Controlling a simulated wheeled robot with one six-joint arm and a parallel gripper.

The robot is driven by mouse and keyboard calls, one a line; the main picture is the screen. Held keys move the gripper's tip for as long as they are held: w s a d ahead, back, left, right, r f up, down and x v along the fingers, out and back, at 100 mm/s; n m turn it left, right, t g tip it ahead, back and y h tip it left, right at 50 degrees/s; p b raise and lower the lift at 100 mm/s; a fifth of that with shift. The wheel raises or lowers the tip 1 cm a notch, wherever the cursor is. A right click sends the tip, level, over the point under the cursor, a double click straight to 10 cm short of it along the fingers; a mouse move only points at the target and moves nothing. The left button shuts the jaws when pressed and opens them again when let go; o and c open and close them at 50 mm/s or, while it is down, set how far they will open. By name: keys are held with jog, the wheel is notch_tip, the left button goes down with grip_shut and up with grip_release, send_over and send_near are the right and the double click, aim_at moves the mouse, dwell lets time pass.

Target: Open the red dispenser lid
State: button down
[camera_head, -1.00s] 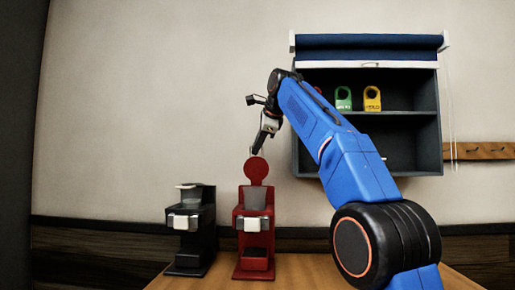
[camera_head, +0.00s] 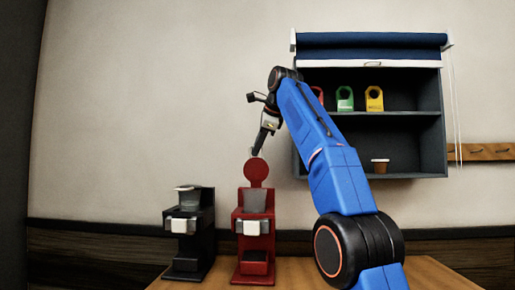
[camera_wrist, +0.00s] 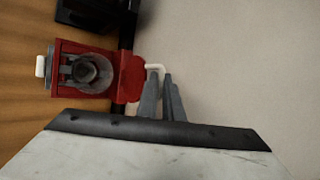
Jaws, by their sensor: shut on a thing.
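The red dispenser (camera_head: 254,225) stands on the wooden counter, and its round red lid (camera_head: 256,172) is raised upright above the body. In the wrist view the dispenser (camera_wrist: 62,85) lies at the left with its round opening exposed, and the lid (camera_wrist: 130,84) reaches toward my fingers. My gripper (camera_head: 255,151) is just above the lid's top edge.
A black dispenser (camera_head: 190,235) stands left of the red one on the counter (camera_head: 300,272). A hook rail (camera_head: 485,153) is farther right.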

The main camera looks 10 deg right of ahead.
jog(key=shift+w+a+f, duration=0.1)
jog(key=shift+f, duration=0.05)
jog(key=c, duration=1.9)
grip_release()
jog(key=s+d, duration=0.1)
jog(key=s, duration=0.3)
jog(key=s+d, duration=0.1)
jog(key=s, duration=0.3)
jog(key=s+d+r, duration=0.1)
jog(key=s+d, duration=0.1)
jog(key=s, duration=0.2)
jog(key=shift+s, duration=0.35)
jog(key=shift+w+a, duration=0.1)
